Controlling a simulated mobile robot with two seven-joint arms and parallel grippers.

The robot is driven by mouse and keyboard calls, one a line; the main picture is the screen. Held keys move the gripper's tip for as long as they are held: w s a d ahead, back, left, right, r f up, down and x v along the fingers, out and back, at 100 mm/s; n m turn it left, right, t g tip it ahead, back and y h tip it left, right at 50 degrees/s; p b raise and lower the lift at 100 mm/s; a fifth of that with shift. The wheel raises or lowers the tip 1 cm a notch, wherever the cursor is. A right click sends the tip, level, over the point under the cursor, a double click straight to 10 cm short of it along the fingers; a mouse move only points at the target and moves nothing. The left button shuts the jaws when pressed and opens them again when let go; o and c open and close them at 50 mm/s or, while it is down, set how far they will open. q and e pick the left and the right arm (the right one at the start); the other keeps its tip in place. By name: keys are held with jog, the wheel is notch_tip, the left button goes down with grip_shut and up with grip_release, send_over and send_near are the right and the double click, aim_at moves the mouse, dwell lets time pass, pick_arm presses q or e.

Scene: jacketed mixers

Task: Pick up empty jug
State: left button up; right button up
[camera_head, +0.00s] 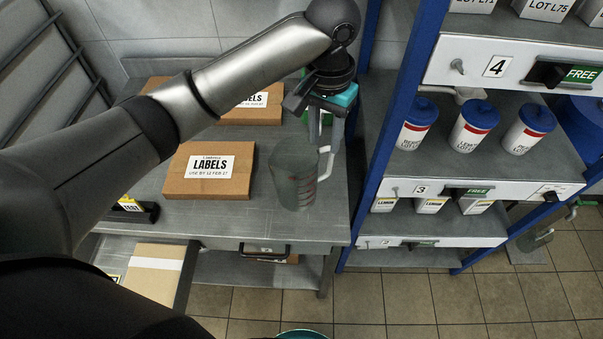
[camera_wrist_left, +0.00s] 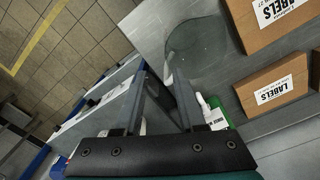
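A clear jug (camera_head: 293,178) with red graduation marks stands upright on the steel bench near its right end. It looks empty. Its pale handle (camera_head: 326,163) is on its right side. The jug also shows as a clear outline in the left wrist view (camera_wrist_left: 196,45). My left gripper (camera_head: 327,140) points down just above and beside the handle. In the left wrist view its two fingers (camera_wrist_left: 162,78) stand apart with a gap between them. I cannot tell whether the handle lies between the fingertips. My right gripper is not in view.
Two cardboard LABELS boxes (camera_head: 185,182) (camera_head: 262,115) lie on the steel bench (camera_head: 240,222), left of and behind the jug. A green-and-white bottle (camera_wrist_left: 217,112) is close to the fingers. A blue-posted shelf rack (camera_head: 404,90) with blue-lidded tubs (camera_head: 474,130) stands right of the bench.

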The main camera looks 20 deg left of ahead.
aim_at(316, 178)
pick_arm(q)
jog(key=f, duration=0.4)
jog(key=f+b, duration=0.1)
jog(key=f, duration=0.4)
jog(key=a+f, duration=0.1)
jog(key=f, duration=0.4)
jog(key=shift+f+b, duration=0.2)
jog(key=shift+b, duration=0.2)
grip_shut()
jog(key=shift+w+r, duration=0.1)
dwell(0.8)
